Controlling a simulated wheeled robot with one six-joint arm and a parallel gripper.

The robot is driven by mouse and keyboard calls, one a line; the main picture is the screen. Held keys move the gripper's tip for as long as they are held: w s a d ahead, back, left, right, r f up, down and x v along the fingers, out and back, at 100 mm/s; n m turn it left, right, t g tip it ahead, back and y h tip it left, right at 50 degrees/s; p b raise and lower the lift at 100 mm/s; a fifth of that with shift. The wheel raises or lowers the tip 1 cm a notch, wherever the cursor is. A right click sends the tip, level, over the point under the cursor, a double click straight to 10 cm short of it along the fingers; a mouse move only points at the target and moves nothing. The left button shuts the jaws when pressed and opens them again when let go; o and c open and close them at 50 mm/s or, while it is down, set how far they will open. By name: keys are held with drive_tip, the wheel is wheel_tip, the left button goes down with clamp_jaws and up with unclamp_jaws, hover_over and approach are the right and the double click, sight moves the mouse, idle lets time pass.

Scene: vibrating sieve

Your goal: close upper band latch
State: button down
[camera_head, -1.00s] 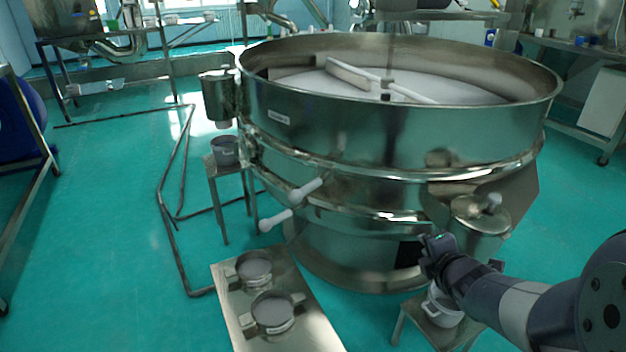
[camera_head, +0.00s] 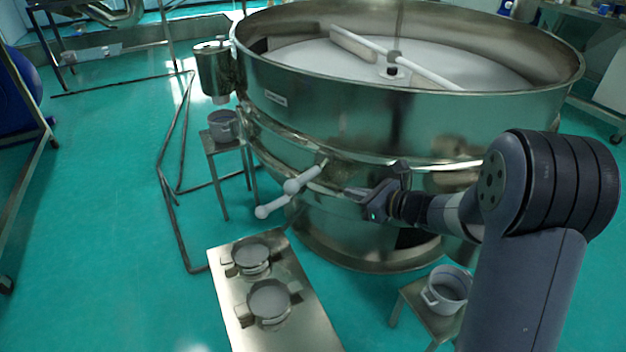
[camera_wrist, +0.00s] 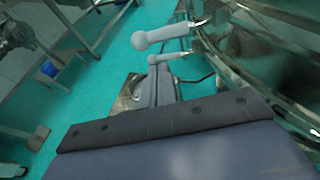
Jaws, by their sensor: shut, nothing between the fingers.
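The upper band latch (camera_head: 308,178) is a pale grey handle with a round knob, sticking out from the upper steel band at the front of the sieve (camera_head: 400,125). It also shows in the wrist view (camera_wrist: 168,35), ahead of my fingers. A similar lower latch handle (camera_head: 275,204) sticks out just below and left of it; in the wrist view it is the smaller one (camera_wrist: 167,58). My gripper (camera_head: 352,192) is shut and empty. It is to the right of the upper handle, close to the sieve wall, and appears apart from both handles.
A steel bench (camera_head: 223,290) with two lidded pots stands below the handles on the left. A small stool (camera_head: 412,297) with a white pot (camera_head: 448,289) is at lower right. Another stool with a grey pot (camera_head: 223,125) stands left of the sieve.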

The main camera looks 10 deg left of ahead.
sight(300, 183)
drive_tip(key=p+x, duration=0.1)
drive_tip(key=x, duration=1.3)
drive_tip(key=shift+p, duration=0.35)
drive_tip(key=shift+f, duration=0.1)
drive_tip(key=a+b, duration=0.1)
drive_tip(key=b, duration=0.2)
drive_tip(key=a+m+t+h+b, duration=0.1)
drive_tip(key=b, duration=0.2)
drive_tip(key=shift+w+f+m+t, duration=0.1)
drive_tip(key=shift+f+m+t, duration=0.2)
drive_tip(key=a+m+t+h+b, duration=0.1)
drive_tip(key=b, duration=0.3)
drive_tip(key=a+m+t+h+b, duration=0.1)
drive_tip(key=b, duration=0.4)
drive_tip(key=shift+w+a+f, duration=0.1)
drive_tip(key=shift+w+a, duration=0.15)
drive_tip(key=shift+w, duration=0.05)
drive_tip(key=w+a+r+m+t+h+p, duration=0.1)
drive_tip(key=w+a+m+t+h+p, duration=0.2)
drive_tip(key=w+a+m+h, duration=0.4)
drive_tip(key=w+m+h+p, duration=0.1)
drive_tip(key=w+h, duration=0.1)
drive_tip(key=h, duration=0.1)
drive_tip(key=shift+a+m+t+p, duration=0.3)
drive_tip(key=shift+a+m+p, duration=0.05)
drive_tip(key=shift+m+p, duration=0.05)
